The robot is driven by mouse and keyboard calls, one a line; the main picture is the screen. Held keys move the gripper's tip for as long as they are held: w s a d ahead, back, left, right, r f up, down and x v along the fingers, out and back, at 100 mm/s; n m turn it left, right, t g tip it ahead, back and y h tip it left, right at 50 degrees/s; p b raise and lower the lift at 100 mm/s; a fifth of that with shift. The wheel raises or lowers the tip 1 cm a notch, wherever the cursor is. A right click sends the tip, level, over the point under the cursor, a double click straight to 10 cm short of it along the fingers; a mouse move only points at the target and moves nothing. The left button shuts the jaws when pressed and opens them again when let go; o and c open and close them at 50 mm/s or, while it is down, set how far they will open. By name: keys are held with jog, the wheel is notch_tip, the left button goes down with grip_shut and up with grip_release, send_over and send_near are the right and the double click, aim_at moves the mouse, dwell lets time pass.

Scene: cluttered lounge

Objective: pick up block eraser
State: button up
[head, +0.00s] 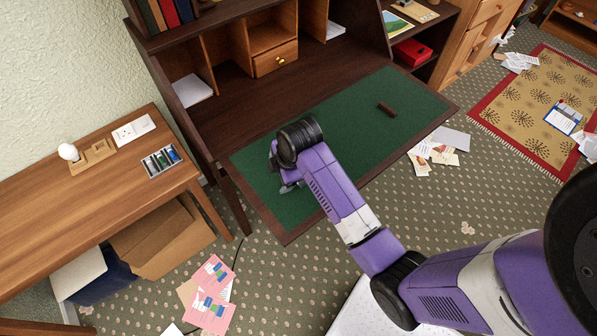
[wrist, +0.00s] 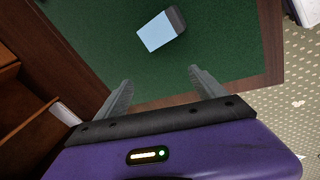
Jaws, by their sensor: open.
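A small dark brown block (head: 387,109), which looks like the block eraser, lies on the green desk mat towards the desk's right end. In the wrist view a block (wrist: 160,32) shows a pale blue face and a dark end; it appears to be the same one, though I cannot be sure. My gripper (wrist: 160,88) is open and empty, with the block beyond its fingertips and apart from them. In the head view my gripper (head: 289,187) is over the left part of the mat, partly hidden by my arm.
The desk's green mat (head: 330,120) is otherwise clear where it shows. Cubbyholes and a small drawer (head: 275,59) stand behind it. Papers (head: 440,150) lie on the floor at right.

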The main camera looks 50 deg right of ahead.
jog(key=s+d+r+n+g, duration=0.2)
jog(key=d, duration=0.1)
jog(key=s+d+r+n+g+p, duration=0.1)
jog(key=shift+s+d+r+n+g+y, duration=0.15)
jog(key=shift+d+r+n+g+y, duration=0.15)
jog(key=shift+d+n+g+y, duration=0.1)
jog(key=shift+s+f, duration=0.1)
jog(key=shift+f, duration=0.1)
notch_tip(320, 180, down, 7)
jog(key=shift+f+p, duration=0.15)
jog(key=shift+p, duration=0.45)
jog(key=c, duration=1.5)
jog(key=shift+o, duration=0.2)
jog(key=shift+r, duration=0.2)
